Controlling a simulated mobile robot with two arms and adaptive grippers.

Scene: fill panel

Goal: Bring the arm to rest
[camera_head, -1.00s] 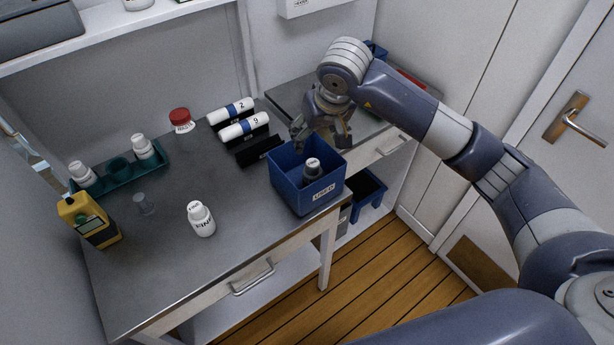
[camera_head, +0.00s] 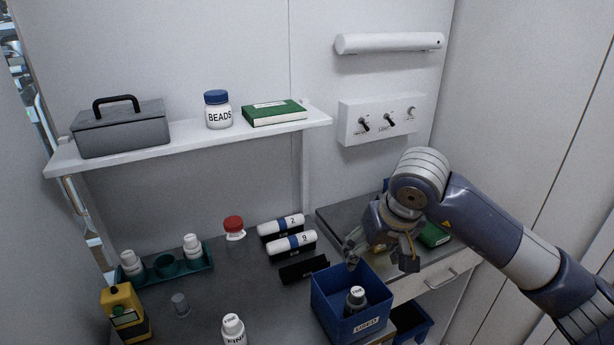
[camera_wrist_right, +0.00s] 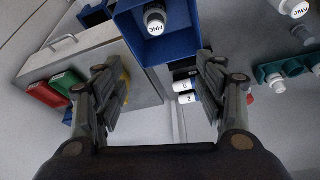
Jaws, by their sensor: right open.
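My right arm comes in from the right in the head view. Its right gripper (camera_head: 382,257) is above the back right edge of the blue bin marked USED (camera_head: 348,328). In the right wrist view the fingers of the right gripper (camera_wrist_right: 165,90) are spread apart with nothing between them. The blue bin also shows beyond the fingers (camera_wrist_right: 178,48). A white-capped bottle (camera_head: 355,299) stands inside the bin, apart from the gripper. My left gripper is in none of the views.
A FINE bottle (camera_head: 233,330), a green rack (camera_head: 181,271) with white-capped bottles, a yellow device (camera_head: 125,312) and a red-lidded jar (camera_head: 235,236) stand on the bench. Two labelled cylinders (camera_head: 290,244) lie behind the bin. A shelf (camera_head: 250,132) and a switch panel (camera_head: 378,117) are above.

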